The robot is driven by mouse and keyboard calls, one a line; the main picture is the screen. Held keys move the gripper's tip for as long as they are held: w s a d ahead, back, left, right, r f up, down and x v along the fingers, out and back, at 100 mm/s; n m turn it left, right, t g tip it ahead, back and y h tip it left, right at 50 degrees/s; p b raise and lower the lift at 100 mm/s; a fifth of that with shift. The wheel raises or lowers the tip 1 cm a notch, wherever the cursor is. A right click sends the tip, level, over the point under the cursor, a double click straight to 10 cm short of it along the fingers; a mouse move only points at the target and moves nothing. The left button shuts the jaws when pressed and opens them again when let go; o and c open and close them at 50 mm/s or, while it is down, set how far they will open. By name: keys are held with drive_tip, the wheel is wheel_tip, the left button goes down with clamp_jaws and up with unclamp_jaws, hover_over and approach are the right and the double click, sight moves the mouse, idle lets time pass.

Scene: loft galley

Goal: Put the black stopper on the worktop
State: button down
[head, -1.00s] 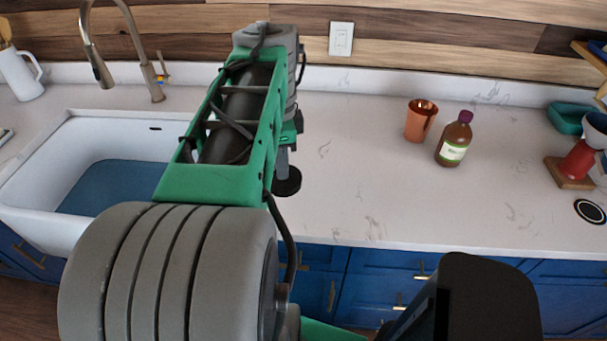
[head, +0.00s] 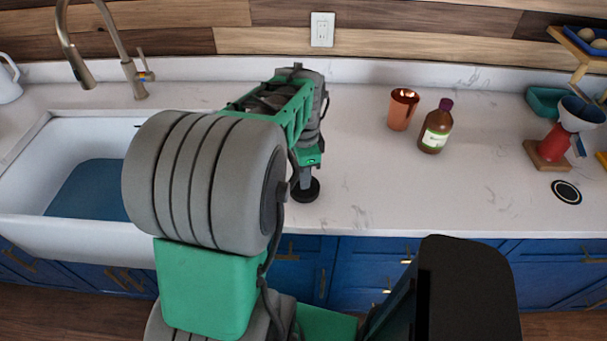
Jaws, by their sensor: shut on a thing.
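The black stopper (head: 305,191) is a dark round disc at the lower end of my gripper (head: 304,178), in the head view. My gripper points down and is shut on the stopper. The stopper is over the white marbled worktop (head: 400,190), to the right of the sink and near the front edge. I cannot tell whether it touches the surface. The fingertips are small and partly hidden by the arm.
A copper cup (head: 402,110) and a brown bottle (head: 436,127) stand to the right. A red-and-white pour-over stand (head: 556,143) and a teal dish (head: 546,101) are farther right. The white sink (head: 60,215) is at left. The worktop around the gripper's right is clear.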

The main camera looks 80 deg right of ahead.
drive_tip(key=c, duration=1.4)
unclamp_jaws()
wheel_tip(320, 180, up, 12)
drive_tip(key=w+a+n, duration=0.3)
drive_tip(key=w+n, duration=0.1)
drive_tip(key=w, duration=0.2)
drive_tip(key=w+a+n, duration=0.3)
drive_tip(key=w, duration=0.4)
drive_tip(key=w+a+f+n+t+h, duration=0.1)
drive_tip(key=w+a+f+n, duration=0.2)
drive_tip(key=w+a+n, duration=0.6)
drive_tip(key=w+a+f+n+t, duration=0.1)
drive_tip(key=a+n, duration=0.3)
drive_tip(key=a, duration=0.3)
drive_tip(key=w+a+f+n, duration=0.2)
drive_tip(key=a+n, duration=0.3)
drive_tip(key=a, duration=0.3)
drive_tip(key=w+a+f+n+t+y, duration=0.1)
drive_tip(key=a+n, duration=0.4)
drive_tip(key=a, duration=0.3)
drive_tip(key=shift+w+a+f+t+b, duration=0.15)
drive_tip(key=shift+a+f+t+b, duration=0.1)
drive_tip(key=shift+t+b, duration=0.1)
